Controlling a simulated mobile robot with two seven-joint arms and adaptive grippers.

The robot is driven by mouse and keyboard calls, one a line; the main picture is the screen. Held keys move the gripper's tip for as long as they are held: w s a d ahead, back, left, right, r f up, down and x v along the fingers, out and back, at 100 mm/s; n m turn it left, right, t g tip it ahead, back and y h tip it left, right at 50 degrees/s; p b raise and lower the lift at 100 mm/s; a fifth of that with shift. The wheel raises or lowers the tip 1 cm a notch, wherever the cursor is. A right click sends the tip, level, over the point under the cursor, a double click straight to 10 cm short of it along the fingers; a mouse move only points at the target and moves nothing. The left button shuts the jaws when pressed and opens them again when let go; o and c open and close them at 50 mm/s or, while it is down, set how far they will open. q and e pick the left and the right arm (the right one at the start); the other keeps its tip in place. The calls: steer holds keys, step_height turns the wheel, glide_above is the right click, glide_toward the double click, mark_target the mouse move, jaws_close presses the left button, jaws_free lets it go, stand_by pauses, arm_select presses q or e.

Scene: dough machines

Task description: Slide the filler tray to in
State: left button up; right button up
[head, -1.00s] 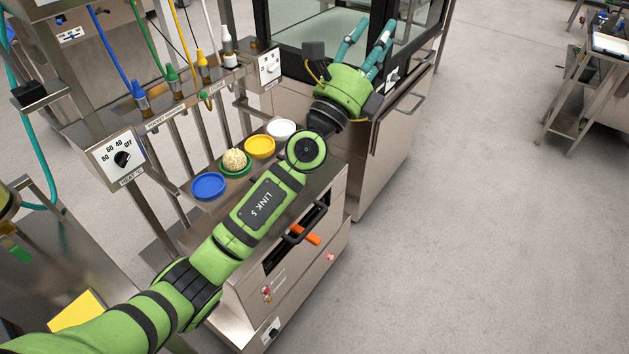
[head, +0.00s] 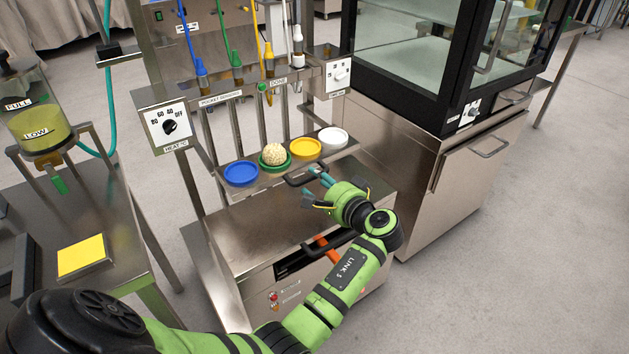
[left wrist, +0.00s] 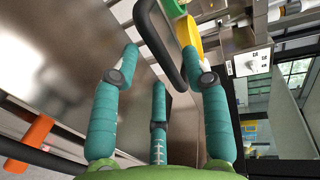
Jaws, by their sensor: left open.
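The filler tray (head: 226,183) appears to be the narrow metal shelf in front of the upright posts, with a blue, a green, a yellow and a white dish on it. A black bar handle (head: 303,181) is at its front; it also shows in the left wrist view (left wrist: 167,50). My left gripper (head: 322,180) is open at the right end of this handle. In the left wrist view the handle passes between the spread teal fingers (left wrist: 160,65); I cannot tell whether they touch it. My right gripper is not in view.
A pale lumpy ball (head: 274,154) sits on the green dish. Below is a steel cabinet with an orange handle (head: 327,246) and a dark slot. A glass-topped cabinet (head: 455,165) stands on the right. A side table with a yellow pad (head: 82,256) is at left. The floor at right is clear.

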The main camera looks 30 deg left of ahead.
mark_target(287, 156)
arm_select(q)
steer(key=shift+x, duration=1.45)
jaws_close()
steer(key=shift+w+a+r, duration=0.1)
steer(key=shift+w+a, duration=0.15)
steer(key=shift+a, duration=0.2)
steer(key=b+x, duration=0.1)
steer(key=x, duration=0.2)
steer(key=r+b+x, duration=0.1)
steer(key=x, duration=0.2)
steer(key=r+b+x, duration=0.1)
steer(key=x, duration=0.3)
steer(key=shift+w+a, duration=0.2)
steer(key=shift+a, duration=0.1)
steer(key=a, duration=0.1)
steer(key=w+a+b, duration=0.1)
steer(key=a, duration=0.1)
steer(key=w+a+b, duration=0.1)
steer(key=a, duration=0.1)
steer(key=shift+a+r, duration=0.15)
steer(key=shift+r, duration=0.15)
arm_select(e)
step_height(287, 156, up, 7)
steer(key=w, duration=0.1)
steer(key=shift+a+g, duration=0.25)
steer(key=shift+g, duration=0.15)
